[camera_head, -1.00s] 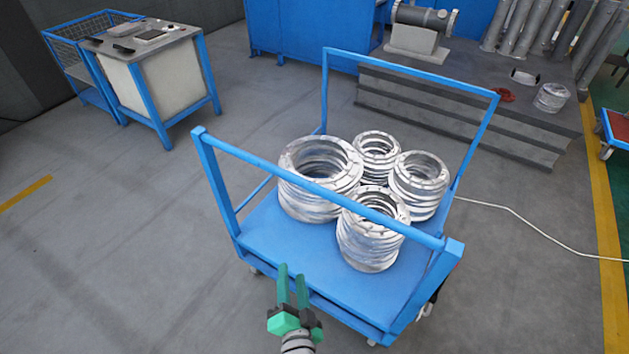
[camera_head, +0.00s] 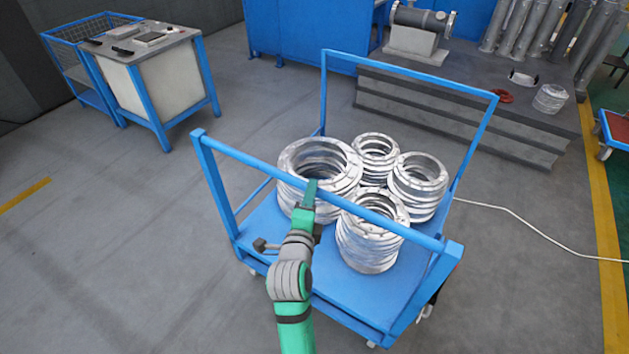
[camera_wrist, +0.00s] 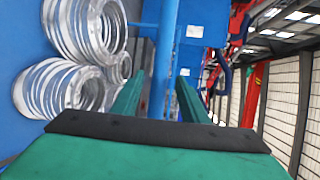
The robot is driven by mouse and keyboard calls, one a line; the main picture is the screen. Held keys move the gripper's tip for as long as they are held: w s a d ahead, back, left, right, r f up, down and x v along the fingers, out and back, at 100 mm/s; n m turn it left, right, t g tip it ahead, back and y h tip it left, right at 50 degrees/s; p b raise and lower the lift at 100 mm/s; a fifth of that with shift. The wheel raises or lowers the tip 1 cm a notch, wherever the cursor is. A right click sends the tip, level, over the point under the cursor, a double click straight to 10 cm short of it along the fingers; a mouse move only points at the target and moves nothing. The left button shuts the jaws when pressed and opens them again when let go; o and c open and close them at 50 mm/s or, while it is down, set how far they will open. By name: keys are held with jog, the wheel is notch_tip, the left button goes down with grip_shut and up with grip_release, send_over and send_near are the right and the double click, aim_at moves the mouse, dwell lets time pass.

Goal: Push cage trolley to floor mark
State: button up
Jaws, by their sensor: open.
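The blue trolley (camera_head: 345,300) stands on the grey floor in the head view, with a tube frame at each end and several stacks of silver flanged rings (camera_head: 368,235) on its deck. My gripper (camera_head: 310,190) is at the near frame's top bar (camera_head: 240,155). In the wrist view, my gripper (camera_wrist: 158,88) is open, with one green finger on each side of a blue bar (camera_wrist: 165,50). I cannot tell whether the fingers touch it. A short yellow stripe (camera_head: 24,194) lies on the floor at far left; I cannot tell whether it is the floor mark.
A grey stepped platform (camera_head: 460,120) with pipe parts stands behind the trolley. A blue-framed bench (camera_head: 165,90) stands at back left. A white cable (camera_head: 530,222) runs over the floor at right, near a long yellow line (camera_head: 597,210). The floor at left is clear.

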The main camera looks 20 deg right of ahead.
jog(key=x, duration=0.7)
jog(key=shift+w+d+f, duration=0.1)
jog(key=shift+w, duration=0.05)
grip_shut()
